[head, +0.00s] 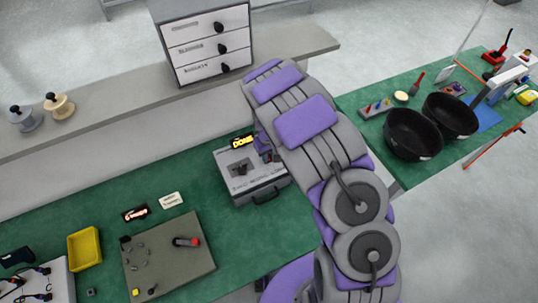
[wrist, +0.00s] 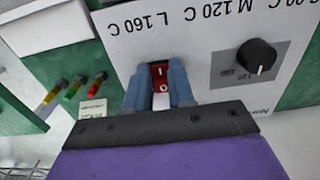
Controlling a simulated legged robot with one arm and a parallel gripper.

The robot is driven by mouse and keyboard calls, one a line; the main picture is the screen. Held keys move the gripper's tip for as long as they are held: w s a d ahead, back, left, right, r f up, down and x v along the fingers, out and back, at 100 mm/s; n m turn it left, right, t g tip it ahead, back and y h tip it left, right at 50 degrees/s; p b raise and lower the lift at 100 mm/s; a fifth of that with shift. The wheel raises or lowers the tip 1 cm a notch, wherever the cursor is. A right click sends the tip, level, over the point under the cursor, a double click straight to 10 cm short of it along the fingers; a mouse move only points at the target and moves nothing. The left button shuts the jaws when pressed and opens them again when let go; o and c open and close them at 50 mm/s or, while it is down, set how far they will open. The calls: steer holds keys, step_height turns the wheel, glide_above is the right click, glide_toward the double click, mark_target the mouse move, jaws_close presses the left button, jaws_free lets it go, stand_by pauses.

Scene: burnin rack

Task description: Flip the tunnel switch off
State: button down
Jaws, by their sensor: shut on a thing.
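In the wrist view, the tunnel switch (wrist: 160,75) is a small rocker with a red upper part and a white lower part on a pale panel (wrist: 205,45). My gripper (wrist: 158,68) has one blue-grey finger on each side of the switch and is shut on it. The fingers cover the edges of the switch, and I cannot tell its on or off position for certain. In the head view, my arm hides the gripper and the switch.
A black knob (wrist: 257,57) sits right of the switch. Small yellow, green and red lamps (wrist: 72,88) stand to the left.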

steer(key=shift+w, duration=0.1)
steer(key=shift+w+a+r+g+p, duration=0.1)
steer(key=shift+w+g+p, duration=0.05)
steer(key=shift+g+p, duration=0.2)
steer(key=shift+w+a+g+h, duration=0.15)
steer(key=shift+g+h, duration=0.25)
steer(key=shift+g, duration=0.55)
steer(key=c, duration=1)
jaws_free()
steer(key=shift+o, duration=0.2)
